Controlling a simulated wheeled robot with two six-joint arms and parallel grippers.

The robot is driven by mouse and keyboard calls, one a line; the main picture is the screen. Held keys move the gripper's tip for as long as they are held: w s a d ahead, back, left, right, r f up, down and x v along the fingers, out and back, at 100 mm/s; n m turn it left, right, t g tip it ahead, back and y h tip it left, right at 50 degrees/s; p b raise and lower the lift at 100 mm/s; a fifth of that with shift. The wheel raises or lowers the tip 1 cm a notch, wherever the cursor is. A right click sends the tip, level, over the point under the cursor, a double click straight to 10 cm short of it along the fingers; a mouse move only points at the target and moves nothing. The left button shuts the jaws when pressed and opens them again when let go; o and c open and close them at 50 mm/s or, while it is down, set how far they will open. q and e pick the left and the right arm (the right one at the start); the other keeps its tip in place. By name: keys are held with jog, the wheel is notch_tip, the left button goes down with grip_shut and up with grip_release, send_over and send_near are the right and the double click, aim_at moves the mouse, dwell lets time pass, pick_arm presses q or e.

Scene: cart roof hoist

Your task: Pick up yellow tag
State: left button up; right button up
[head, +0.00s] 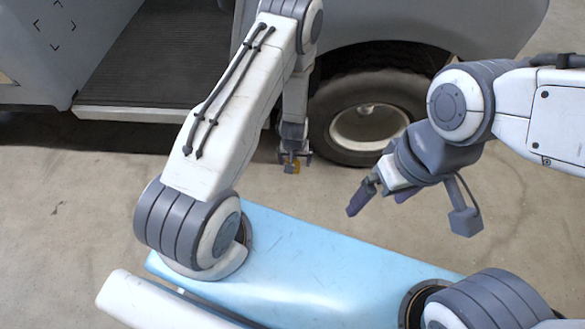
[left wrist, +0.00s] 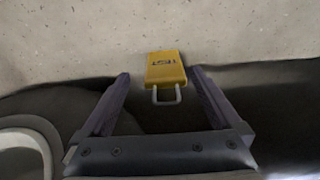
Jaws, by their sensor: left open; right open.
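The yellow tag (left wrist: 166,69) is a small flat block with dark lettering and a pale metal loop at its lower end. In the left wrist view it sits at the centre, between the tips of my left gripper (left wrist: 160,76). The fingers are spread on either side with a visible gap to the tag. What supports the tag is not clear. My right gripper (head: 379,200) is open and empty, away to the right.
A grey vehicle with a dark wheel (head: 370,124) stands behind my left gripper. Its ribbed step (head: 150,60) is at the upper left. Concrete floor (head: 70,210) is bare at the left. My light blue body fills the lower middle.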

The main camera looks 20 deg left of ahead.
pick_arm(q)
jog(key=f+b, duration=0.4)
jog(key=f, duration=0.1)
jog(key=shift+w+a+b, duration=0.3)
jog(key=shift+a, duration=0.1)
jog(key=shift+r, duration=0.1)
jog(key=c, duration=1.4)
jog(key=shift+c, duration=0.2)
